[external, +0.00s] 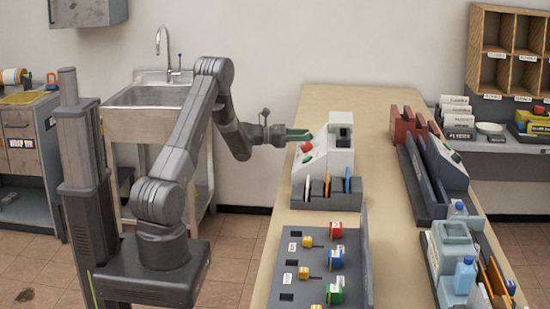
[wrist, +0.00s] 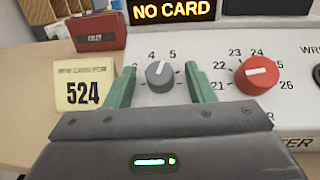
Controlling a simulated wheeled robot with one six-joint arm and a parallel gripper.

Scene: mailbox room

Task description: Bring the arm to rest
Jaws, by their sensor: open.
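My gripper (external: 298,136) is at the end of my raised arm, close to the front of a white machine (external: 341,158) on the table. In the wrist view its two green fingers (wrist: 160,72) are apart, one on either side of a grey knob (wrist: 159,77). I cannot tell whether they touch the knob. A red knob (wrist: 258,76) is to the right of the fingers. A lit display (wrist: 174,11) above reads "NO CARD".
A note card (wrist: 84,87) reading "524" and a red box (wrist: 97,33) are left of the fingers. Coloured cards (external: 327,187) stand in front of the machine. A panel with coloured spools (external: 312,262) is nearer on the table (external: 384,220). A sink (external: 150,95) is behind my arm.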

